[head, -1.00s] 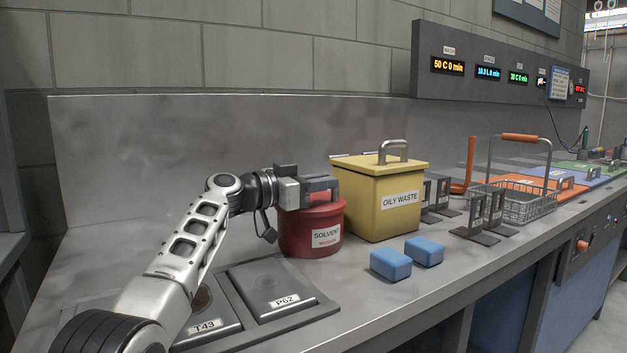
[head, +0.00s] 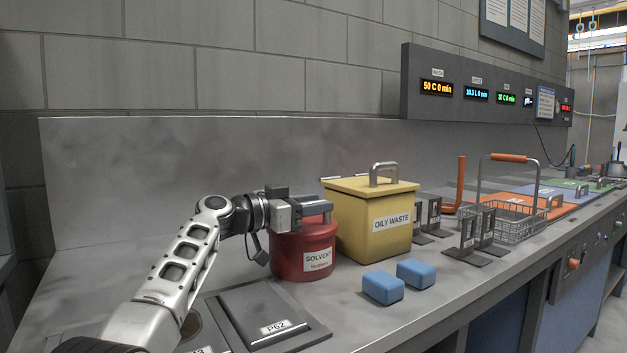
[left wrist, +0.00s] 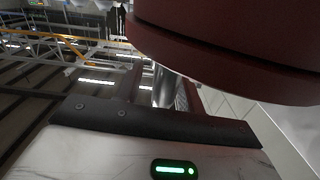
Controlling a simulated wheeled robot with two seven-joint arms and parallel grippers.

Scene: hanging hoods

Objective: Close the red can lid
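The red can (head: 290,264), labelled SOLVENT, stands upright on the bench, left of the yellow bin. Its red lid (head: 318,229) sits level on the can as far as I can see. The left part of the lid is hidden behind my gripper. My left gripper (head: 318,207) is at the top of the can, over the lid, its fingers pointing right; whether they touch the lid or are open is unclear. In the left wrist view, the can's dark red curved side (left wrist: 225,45), with a seam, fills the upper right, close to the gripper. My right gripper is not in view.
The yellow OILY WASTE bin (head: 372,228) stands close on the right of the can. Two blue blocks (head: 383,288) lie in front of it. A wire basket (head: 515,222) and dark stands (head: 470,240) are farther right. Dark panels (head: 270,318) lie at front left.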

